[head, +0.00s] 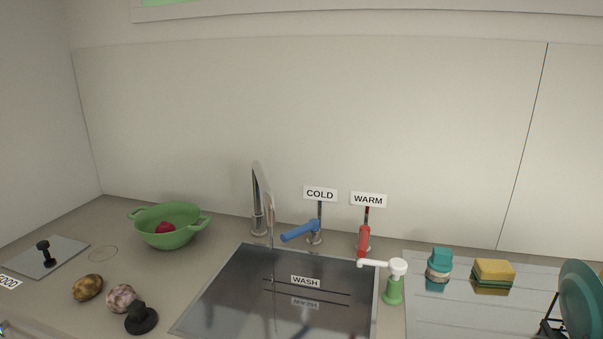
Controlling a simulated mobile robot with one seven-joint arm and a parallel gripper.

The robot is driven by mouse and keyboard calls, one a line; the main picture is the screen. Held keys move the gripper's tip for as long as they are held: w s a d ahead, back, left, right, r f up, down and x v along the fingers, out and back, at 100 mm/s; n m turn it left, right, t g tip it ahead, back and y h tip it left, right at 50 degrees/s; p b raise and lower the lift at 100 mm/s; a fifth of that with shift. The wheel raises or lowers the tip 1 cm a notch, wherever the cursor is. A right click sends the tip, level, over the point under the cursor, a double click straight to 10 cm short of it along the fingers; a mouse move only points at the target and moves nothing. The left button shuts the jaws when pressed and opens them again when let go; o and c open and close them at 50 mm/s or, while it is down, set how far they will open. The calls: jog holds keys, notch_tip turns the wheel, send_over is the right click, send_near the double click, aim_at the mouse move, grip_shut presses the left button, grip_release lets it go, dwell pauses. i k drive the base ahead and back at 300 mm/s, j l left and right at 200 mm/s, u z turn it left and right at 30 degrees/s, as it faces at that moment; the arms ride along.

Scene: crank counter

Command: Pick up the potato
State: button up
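A yellow-brown, dark-spotted, oval potato (87,288) lies on the counter at the lower left in the head view. A rounder, pinkish, mottled lump (121,298) lies just right of it; I cannot tell if it is also a potato. The brown potato is fully visible and nothing holds it. My gripper is not in view.
A black knobbed object (141,318) stands close to the pinkish lump. A green colander (170,238) holding a red item (166,228) stands behind. A grey plate with a black knob (44,252) lies left. The sink (250,290) is right, with a soap dispenser (394,285) beyond.

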aim_at(89, 285)
jog(key=i+j, duration=0.1)
jog(key=j, duration=0.35)
jog(key=i+j+u, duration=0.1)
jog(key=j, duration=0.3)
jog(key=i+j, duration=0.1)
jog(key=j, duration=0.35)
jog(key=u, duration=0.05)
